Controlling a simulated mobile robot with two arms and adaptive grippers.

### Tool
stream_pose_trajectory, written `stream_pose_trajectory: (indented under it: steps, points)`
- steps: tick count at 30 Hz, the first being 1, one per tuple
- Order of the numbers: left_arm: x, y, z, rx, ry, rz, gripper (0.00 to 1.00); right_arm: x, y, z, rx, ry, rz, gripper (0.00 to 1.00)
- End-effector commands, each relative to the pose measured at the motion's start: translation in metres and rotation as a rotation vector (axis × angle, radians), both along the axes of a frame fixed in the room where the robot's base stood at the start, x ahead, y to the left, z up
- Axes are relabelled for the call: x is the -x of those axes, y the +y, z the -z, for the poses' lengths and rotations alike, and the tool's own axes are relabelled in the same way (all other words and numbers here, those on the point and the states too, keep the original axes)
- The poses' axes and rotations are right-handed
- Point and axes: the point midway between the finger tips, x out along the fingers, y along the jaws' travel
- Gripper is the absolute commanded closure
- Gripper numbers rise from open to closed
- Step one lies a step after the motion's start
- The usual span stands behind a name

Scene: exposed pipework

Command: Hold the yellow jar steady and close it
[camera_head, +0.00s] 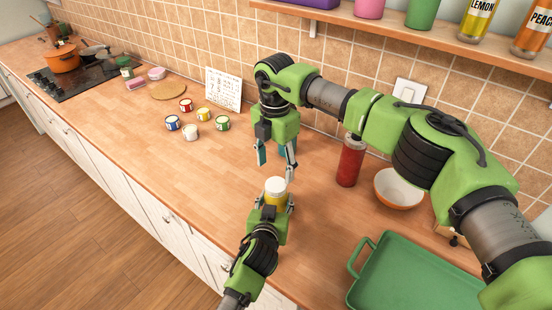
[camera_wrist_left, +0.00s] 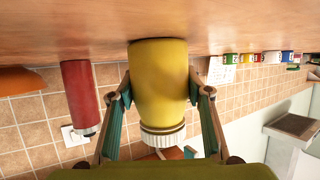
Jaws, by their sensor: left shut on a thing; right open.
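The yellow jar (camera_head: 273,198) stands on the wooden counter with a white lid (camera_head: 275,184) on its top. Whether the lid is tight cannot be told. In the left wrist view, which is upside down, the yellow jar (camera_wrist_left: 160,85) is between my fingers and its ribbed white lid (camera_wrist_left: 163,136) points down in the picture. My left gripper (camera_head: 274,203) is shut on the jar's body from the front. My right gripper (camera_head: 277,160) points down, open and empty, above and slightly behind the lid, apart from it.
A red bottle (camera_head: 351,160), a white and orange bowl (camera_head: 398,189) and a green tray (camera_head: 415,275) stand to the right. Several small paint pots (camera_head: 192,131) and a white sign (camera_head: 223,89) stand to the left. A shelf (camera_head: 400,32) runs along the wall. The counter's left middle is clear.

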Motion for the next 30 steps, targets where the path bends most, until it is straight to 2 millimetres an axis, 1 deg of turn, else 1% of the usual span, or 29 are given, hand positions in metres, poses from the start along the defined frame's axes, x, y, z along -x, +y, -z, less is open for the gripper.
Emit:
stream_pose_trajectory:
  steps: [3,30]
  points:
    - [0.001,0.000,0.001,-0.001,0.003,-0.001,1.00,0.000,0.000,-0.002,0.000,-0.001,-0.249,0.43]
    - [0.000,0.000,0.001,-0.001,0.003,-0.001,1.00,0.001,-0.001,-0.017,-0.001,-0.003,-2.159,0.43]
